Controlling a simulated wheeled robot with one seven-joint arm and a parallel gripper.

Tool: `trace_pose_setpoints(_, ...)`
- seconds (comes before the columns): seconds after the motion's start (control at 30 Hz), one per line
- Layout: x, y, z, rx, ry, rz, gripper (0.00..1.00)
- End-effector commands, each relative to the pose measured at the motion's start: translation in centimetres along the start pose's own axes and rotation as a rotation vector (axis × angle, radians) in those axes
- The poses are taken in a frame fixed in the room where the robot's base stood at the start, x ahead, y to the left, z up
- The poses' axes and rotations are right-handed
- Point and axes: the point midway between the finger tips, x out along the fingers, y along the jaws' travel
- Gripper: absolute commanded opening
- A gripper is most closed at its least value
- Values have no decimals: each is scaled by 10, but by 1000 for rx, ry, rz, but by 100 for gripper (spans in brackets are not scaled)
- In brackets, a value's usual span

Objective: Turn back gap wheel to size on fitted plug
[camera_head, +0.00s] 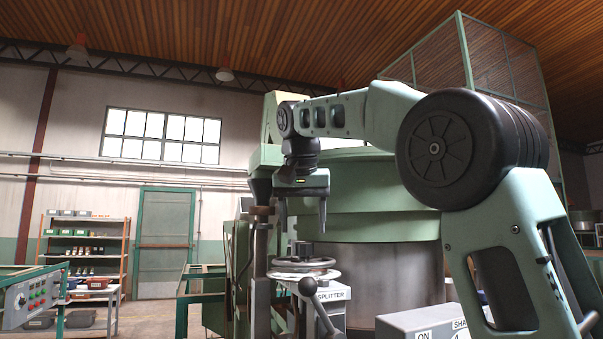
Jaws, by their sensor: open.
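A grey handwheel (326,263) with a dark hub lies flat in the centre of the head view, and I take it to be the gap wheel. A pale disc (290,275) sits just under it; any marks are too small to read. My gripper (303,212) points down above the wheel and is open. Nothing shows between the jaws, and the gripper is apart from the wheel. I cannot make out a fitted plug.
A grey box marked SPLITTER (331,296) stands right below the wheel. A dark-knobbed lever (308,286) and a vertical post (261,285) are close by. A large steel drum (385,270) stands behind. A control panel (33,298) is at far left.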

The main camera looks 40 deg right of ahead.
Motion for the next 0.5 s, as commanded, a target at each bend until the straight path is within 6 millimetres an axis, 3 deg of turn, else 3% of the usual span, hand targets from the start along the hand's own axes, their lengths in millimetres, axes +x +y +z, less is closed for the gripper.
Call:
trace_pose_setpoints(0.3,-79,0,-2,1,3,-1,60)
trace_pose_setpoints(0.5,-116,0,-2,1,2,0,60)
